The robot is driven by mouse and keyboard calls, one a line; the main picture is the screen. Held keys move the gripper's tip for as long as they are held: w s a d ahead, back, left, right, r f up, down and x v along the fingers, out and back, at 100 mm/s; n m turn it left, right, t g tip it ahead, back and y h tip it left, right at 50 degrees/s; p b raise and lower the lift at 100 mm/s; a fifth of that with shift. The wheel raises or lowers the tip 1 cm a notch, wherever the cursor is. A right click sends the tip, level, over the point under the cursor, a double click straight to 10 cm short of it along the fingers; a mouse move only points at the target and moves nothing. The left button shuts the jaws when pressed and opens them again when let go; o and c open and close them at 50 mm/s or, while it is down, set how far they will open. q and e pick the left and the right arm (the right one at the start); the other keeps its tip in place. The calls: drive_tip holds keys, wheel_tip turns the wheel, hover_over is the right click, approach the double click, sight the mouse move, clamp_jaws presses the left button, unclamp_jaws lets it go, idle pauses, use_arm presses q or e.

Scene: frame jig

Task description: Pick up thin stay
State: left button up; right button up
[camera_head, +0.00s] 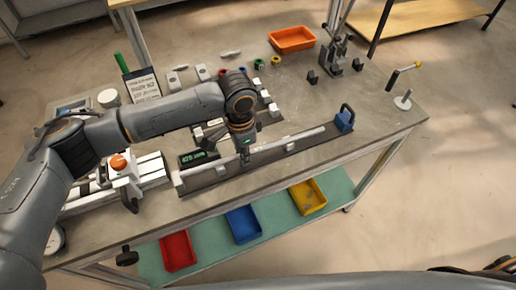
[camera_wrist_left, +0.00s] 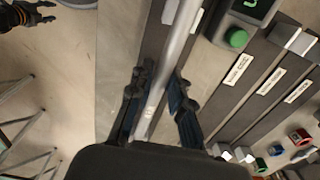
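A long pale rod (camera_head: 295,139), which looks like the thin stay, lies along a dark rail (camera_head: 214,178) near the table's front edge. Its right end is by a blue clamp block (camera_head: 345,121). My left gripper (camera_head: 245,160) points down at the rod's middle. In the left wrist view the rod (camera_wrist_left: 178,50) runs between the two dark fingers (camera_wrist_left: 157,108), with a gap visible on each side, so the gripper is open around it. What looks like my right gripper (camera_wrist_left: 31,14) shows at the upper left of that view, too small to read.
An orange bin (camera_head: 292,39) stands at the back. A white fixture with an orange knob (camera_head: 119,162) is at the left. Red (camera_head: 177,251), blue (camera_head: 243,224) and yellow (camera_head: 307,197) bins sit on the lower shelf. The right front tabletop is mostly clear.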

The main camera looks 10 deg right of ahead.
use_arm(q)
clamp_jaws()
